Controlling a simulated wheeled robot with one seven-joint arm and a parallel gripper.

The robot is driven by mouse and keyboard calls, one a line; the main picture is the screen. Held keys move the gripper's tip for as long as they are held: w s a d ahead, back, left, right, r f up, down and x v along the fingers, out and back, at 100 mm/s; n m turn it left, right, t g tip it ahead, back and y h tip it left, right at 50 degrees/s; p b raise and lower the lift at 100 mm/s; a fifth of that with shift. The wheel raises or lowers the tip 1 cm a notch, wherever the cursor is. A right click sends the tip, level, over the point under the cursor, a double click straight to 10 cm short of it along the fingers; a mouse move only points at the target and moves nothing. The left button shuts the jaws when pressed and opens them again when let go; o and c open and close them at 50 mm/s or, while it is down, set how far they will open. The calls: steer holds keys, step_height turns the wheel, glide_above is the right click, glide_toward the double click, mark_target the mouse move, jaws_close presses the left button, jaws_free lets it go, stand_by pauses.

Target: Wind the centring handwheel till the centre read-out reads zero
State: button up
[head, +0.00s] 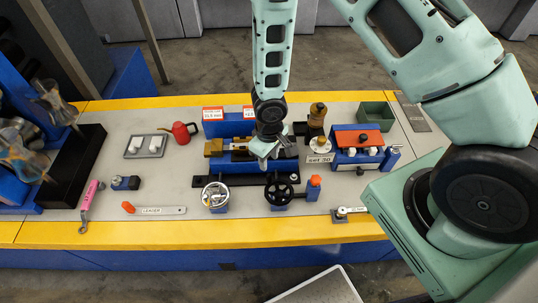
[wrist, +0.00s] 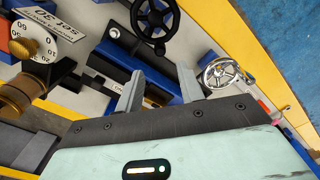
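Two handwheels stand at the front of the blue and black fixture (head: 238,181). One is silver (head: 215,195); the other is black (head: 279,190). I cannot tell from labels which is for centring. In the wrist view the black wheel (wrist: 155,20) is at the top and the silver wheel (wrist: 222,75) at right. Two red-and-white read-outs stand behind: the left (head: 212,113) seems to show 33.5 mm; the right (head: 248,112) is partly hidden by my arm. My gripper (head: 265,158) is open and empty above the fixture, behind both wheels; its fingers (wrist: 160,90) touch neither.
A "set 30" dial unit (head: 319,155) and a blue unit with a red top (head: 357,142) stand right of the fixture. A red can (head: 180,132), grey tray (head: 146,146) and pink-handled tool (head: 90,196) lie left.

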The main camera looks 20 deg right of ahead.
mark_target(269, 175)
step_height(269, 175, down, 9)
steer(key=b, duration=0.7)
steer(key=shift+f+b, duration=0.2)
steer(key=shift+b, duration=0.2)
steer(key=shift+r, duration=0.15)
steer(key=c, duration=0.8)
